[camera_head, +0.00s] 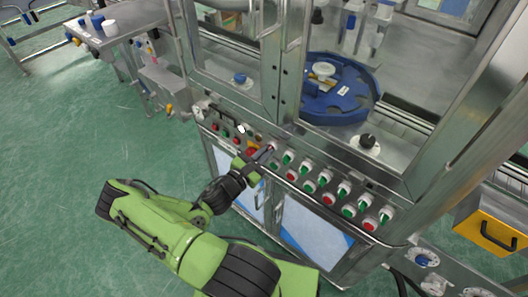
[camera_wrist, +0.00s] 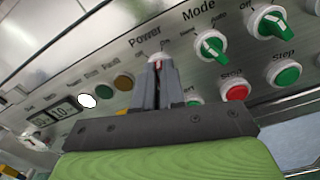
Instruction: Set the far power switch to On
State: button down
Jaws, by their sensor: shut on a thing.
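The control panel (camera_wrist: 125,62) is a metal strip with labelled knobs, lamps and buttons. The power switch (camera_wrist: 158,57) sits under the word "Power" in the wrist view; only its pale top edge and a bit of red between the fingers show. My gripper (camera_wrist: 161,75) is shut on this switch, with its two grey fingers either side of it. The fingers hide most of the knob, so its setting cannot be told. In the head view my gripper (camera_head: 265,154) reaches the panel from the front left.
Right of the switch are the green mode knob (camera_wrist: 211,45), another green knob (camera_wrist: 268,21) and a red stop button (camera_wrist: 236,90). Left are white (camera_wrist: 87,101), green (camera_wrist: 106,89) and amber (camera_wrist: 124,82) lamps. A blue turntable (camera_head: 340,102) stands inside the machine. Open floor lies left.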

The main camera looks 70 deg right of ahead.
jog(key=shift+f+m, duration=0.1)
jog(key=shift+m, duration=1.2)
jog(key=c, duration=1.2)
grip_release()
jog(key=p+v, duration=0.1)
jog(key=v, duration=1.5)
jog(key=shift+m, duration=0.3)
